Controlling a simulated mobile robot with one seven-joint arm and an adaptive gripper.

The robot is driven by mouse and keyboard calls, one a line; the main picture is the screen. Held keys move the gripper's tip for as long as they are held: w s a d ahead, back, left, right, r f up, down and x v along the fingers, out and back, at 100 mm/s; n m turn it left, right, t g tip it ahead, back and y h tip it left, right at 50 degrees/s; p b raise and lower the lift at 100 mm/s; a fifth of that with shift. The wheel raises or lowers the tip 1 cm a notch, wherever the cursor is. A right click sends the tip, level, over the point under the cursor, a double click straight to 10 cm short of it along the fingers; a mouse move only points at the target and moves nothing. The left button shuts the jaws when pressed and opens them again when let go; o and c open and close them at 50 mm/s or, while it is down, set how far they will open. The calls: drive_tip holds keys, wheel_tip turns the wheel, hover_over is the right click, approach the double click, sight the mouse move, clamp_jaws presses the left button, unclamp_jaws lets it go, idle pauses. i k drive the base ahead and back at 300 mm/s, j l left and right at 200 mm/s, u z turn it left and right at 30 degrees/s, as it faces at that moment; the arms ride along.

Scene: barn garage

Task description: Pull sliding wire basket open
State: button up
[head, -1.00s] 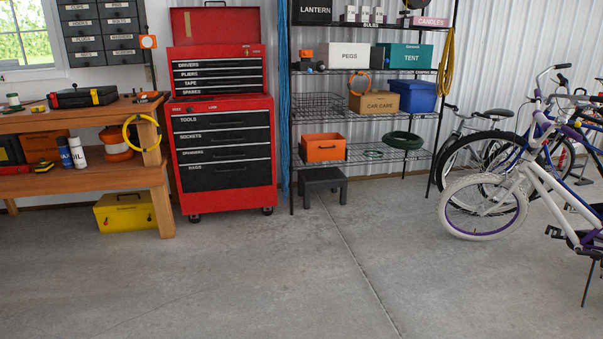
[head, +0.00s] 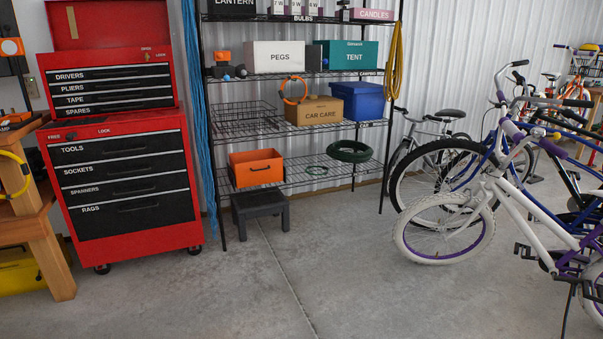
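The sliding wire basket (head: 244,122) is a dark, low wire tray at the left end of a middle shelf on the black wire rack (head: 218,180). It looks empty. It sits left of the car care box, above the orange bin and below the shelf with the pegs box. How far it is slid in or out is hard to tell from here. My gripper is not in view.
A red tool chest (head: 130,200) stands left of the rack, with blue cords (head: 196,100) hanging between. A black step stool (head: 260,208) is under the rack's left end. Bicycles (head: 450,205) stand to the right. Concrete floor (head: 240,290) in front is clear.

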sight(244, 117)
drive_tip(key=i, duration=1.5)
drive_tip(key=i+l+u, duration=0.1)
drive_tip(key=i, duration=1.35)
drive_tip(key=i+l+u, duration=0.2)
drive_tip(key=i, duration=0.4)
